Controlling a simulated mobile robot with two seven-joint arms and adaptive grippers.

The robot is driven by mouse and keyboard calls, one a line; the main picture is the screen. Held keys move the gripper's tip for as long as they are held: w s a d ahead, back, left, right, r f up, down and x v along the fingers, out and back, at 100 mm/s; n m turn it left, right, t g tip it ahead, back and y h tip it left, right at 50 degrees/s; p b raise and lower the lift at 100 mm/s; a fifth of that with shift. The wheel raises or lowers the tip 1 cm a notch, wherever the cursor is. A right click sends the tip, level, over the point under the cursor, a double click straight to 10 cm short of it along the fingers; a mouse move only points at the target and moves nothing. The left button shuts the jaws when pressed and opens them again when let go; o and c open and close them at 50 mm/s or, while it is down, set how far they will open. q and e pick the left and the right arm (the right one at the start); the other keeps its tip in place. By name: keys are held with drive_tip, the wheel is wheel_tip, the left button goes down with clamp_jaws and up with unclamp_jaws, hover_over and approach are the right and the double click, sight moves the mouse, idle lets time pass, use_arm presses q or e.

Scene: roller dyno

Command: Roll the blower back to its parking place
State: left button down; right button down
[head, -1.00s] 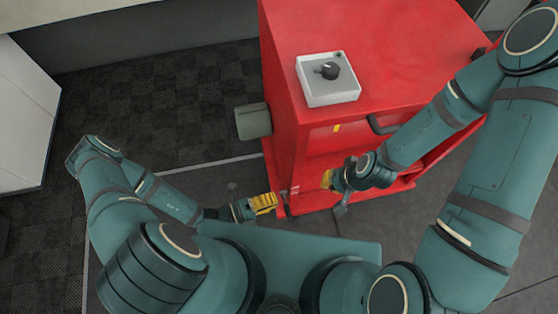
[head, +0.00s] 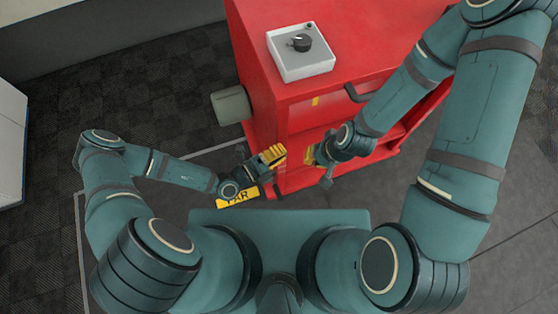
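The blower, a tall red cabinet (head: 345,35), stands upright at the top middle of the head view. My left gripper (head: 272,157), with yellow fingers, is at the cabinet's near left corner; contact is unclear. My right gripper (head: 312,156) is at its near face, mostly hidden by its own wrist. I cannot tell how far either is closed. A yellow floor label reading "PAR" (head: 240,198) is partly covered by my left arm.
A pale floor line (head: 78,215) runs down the left and across toward the blower's base. A white cabinet (head: 10,145) stands at the left edge, and a grey wall (head: 110,30) at the back. Dark floor on the left is clear.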

use_arm(q)
drive_tip(key=shift+w+a, duration=0.1)
drive_tip(key=shift+w, duration=0.25)
use_arm(e)
drive_tip(key=shift+f, duration=0.1)
use_arm(q)
drive_tip(key=shift+w, duration=0.1)
